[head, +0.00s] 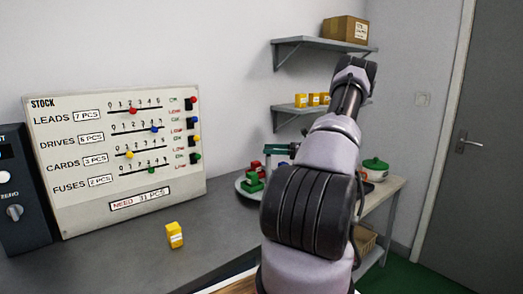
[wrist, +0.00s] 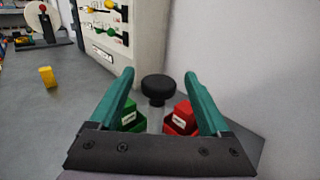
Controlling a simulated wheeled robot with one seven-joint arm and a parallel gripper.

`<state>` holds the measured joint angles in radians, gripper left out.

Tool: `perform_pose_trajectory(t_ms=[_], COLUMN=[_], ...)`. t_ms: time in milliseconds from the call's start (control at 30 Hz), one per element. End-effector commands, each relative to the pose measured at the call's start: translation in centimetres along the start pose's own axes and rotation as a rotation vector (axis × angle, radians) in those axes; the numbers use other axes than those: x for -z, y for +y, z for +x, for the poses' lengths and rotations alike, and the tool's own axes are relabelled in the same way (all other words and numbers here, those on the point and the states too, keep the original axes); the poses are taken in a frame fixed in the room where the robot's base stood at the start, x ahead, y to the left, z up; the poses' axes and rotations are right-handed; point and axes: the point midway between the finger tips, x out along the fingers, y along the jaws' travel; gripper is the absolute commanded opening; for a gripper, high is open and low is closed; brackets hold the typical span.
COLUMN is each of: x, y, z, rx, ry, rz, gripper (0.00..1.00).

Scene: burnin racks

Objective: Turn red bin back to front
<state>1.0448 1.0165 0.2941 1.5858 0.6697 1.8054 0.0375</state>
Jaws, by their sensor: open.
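The red bin (wrist: 181,118) has a white label facing the wrist camera. It sits on a round grey stand with a black knob (wrist: 159,88) on a post at its middle. A green bin (wrist: 132,119), also labelled, sits left of the post. My gripper (wrist: 159,74) is open and empty, its teal fingers spread above the stand. The right finger partly covers the red bin and the left one the green bin. In the head view the red bin (head: 256,166) shows small at the back of the stand (head: 241,186); my arm hides much of that area.
A stock board (head: 115,150) with sliders stands on the grey bench, left of the stand. A yellow block (head: 174,235) lies in front of it. Shelves (head: 318,44) hang on the wall behind. A green-lidded pot (head: 375,168) stands right of my arm. The bench's middle is mostly clear.

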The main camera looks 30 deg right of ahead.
Motion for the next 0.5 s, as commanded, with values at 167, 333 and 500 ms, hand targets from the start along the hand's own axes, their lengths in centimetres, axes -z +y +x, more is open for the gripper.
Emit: perform_pose_trajectory(t_ms=[167, 333, 500], x=[0.0, 0.0, 0.0], y=[0.0, 0.0, 0.0], z=[2.7, 3.8, 3.9], rx=[-0.001, 0.0, 0.0], ry=[0.0, 0.0, 0.0], rz=[0.0, 0.0, 0.0], gripper=[0.81, 0.81, 0.81])
